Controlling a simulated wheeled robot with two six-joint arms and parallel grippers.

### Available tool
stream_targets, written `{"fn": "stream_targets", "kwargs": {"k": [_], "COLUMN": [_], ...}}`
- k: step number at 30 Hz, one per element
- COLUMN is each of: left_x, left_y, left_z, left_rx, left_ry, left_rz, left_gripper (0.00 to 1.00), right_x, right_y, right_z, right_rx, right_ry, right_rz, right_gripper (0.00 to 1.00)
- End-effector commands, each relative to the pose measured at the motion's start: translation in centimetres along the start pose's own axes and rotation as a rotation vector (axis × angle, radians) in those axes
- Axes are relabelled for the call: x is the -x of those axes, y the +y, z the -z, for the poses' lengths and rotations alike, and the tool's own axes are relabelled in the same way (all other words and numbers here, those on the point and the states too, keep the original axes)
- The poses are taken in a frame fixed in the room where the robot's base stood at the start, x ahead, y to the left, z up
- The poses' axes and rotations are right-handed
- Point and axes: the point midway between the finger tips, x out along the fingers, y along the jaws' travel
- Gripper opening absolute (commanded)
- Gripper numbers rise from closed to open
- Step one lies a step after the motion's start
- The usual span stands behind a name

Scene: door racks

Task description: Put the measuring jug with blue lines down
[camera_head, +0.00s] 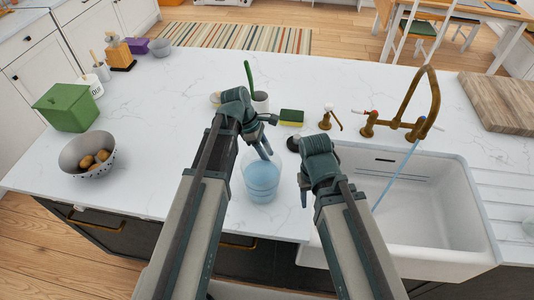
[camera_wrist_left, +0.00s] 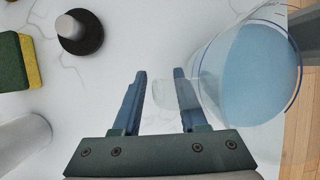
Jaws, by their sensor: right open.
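The clear measuring jug (camera_head: 262,183) with blue lines holds blue liquid and stands upright on the white counter, left of the sink. In the left wrist view the jug (camera_wrist_left: 255,75) is at the right, with its clear handle reaching toward my fingers. My left gripper (camera_head: 264,147) is at the jug's far side. Its fingers (camera_wrist_left: 160,95) are parted, with the handle end between them and a gap showing. My right gripper (camera_head: 303,188) is open and empty, just right of the jug; its fingertips are partly hidden by my arm.
The white sink (camera_head: 430,210) is at the right, with water running from the brass tap (camera_head: 425,100). A sponge (camera_head: 291,117) and a cup with a green-handled brush (camera_head: 260,102) stand behind the jug. A bowl (camera_head: 88,155) and green box (camera_head: 68,107) are left. The counter between is clear.

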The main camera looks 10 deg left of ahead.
Motion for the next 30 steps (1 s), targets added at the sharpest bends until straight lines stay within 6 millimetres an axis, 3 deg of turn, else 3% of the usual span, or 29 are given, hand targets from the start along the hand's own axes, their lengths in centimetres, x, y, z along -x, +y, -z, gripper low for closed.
{"fn": "stream_targets", "kwargs": {"k": [8, 14, 30], "left_x": [0.4, 2.1, 10.6], "left_y": [0.0, 0.0, 0.0], "left_z": [-0.2, -0.2, -0.4], "left_rx": [0.0, 0.001, 0.001], "left_ry": [0.0, 0.0, 0.0], "left_rz": [0.0, -0.001, 0.0], "left_gripper": [0.42, 0.42, 0.42], "right_x": [0.4, 2.0, 9.8], "right_y": [0.0, 0.2, 0.9], "right_z": [0.0, -0.1, -0.6], "right_rx": [0.0, 0.001, -0.004], "right_ry": [0.0, 0.0, 0.0], "right_rz": [0.0, 0.0, 0.001], "right_gripper": [0.5, 0.5, 0.5]}}
